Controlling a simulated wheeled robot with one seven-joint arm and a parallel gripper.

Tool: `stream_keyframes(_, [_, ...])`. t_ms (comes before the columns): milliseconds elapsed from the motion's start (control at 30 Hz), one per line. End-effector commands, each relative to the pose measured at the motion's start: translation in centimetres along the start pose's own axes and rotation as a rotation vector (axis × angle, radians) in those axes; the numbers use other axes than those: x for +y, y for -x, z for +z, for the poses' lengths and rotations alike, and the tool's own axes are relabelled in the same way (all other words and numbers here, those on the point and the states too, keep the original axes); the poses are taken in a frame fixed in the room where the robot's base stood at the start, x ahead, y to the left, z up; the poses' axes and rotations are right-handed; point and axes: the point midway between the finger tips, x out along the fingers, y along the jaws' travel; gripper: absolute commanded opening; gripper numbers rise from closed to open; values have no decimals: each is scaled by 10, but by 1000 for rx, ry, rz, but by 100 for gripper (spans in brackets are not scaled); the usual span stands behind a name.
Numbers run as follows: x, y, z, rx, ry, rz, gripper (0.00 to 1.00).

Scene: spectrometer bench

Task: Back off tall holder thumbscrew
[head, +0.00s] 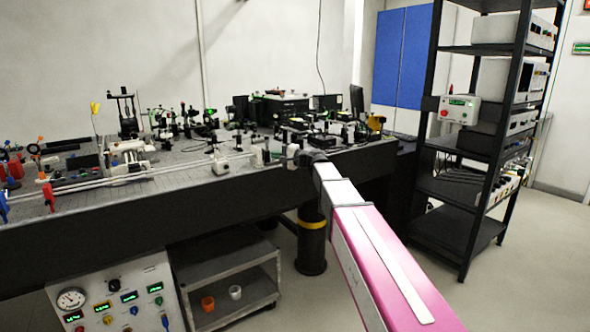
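My arm reaches from the lower right up to the front edge of the optical bench (150,215). My gripper (290,153) is at its far end, over the bench's near edge. It is small and partly hidden by my own wrist, so its fingers cannot be made out. Many small holders and mounts stand on the bench. A tall black post assembly (126,112) stands toward the back left. I cannot tell which piece is the tall holder, and no thumbscrew can be made out.
A black equipment rack (463,220) stands at the right. A grey cart (228,270) with an orange cup (208,304) and a white cup (235,292) is under the bench. A gauge panel (115,298) is at the lower left. Floor right of my arm is clear.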

Motion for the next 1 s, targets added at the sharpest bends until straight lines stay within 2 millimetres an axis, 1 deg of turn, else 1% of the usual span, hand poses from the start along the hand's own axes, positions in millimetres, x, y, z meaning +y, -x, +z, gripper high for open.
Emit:
stream_keyframes(33, [-1,-10,-1,-9,-1,-2,0])
stream_keyframes(667, [0,-15,-7,-10,-1,-3,0])
stream_keyframes(1000, [4,-16,-7,-7,0,-2,0])
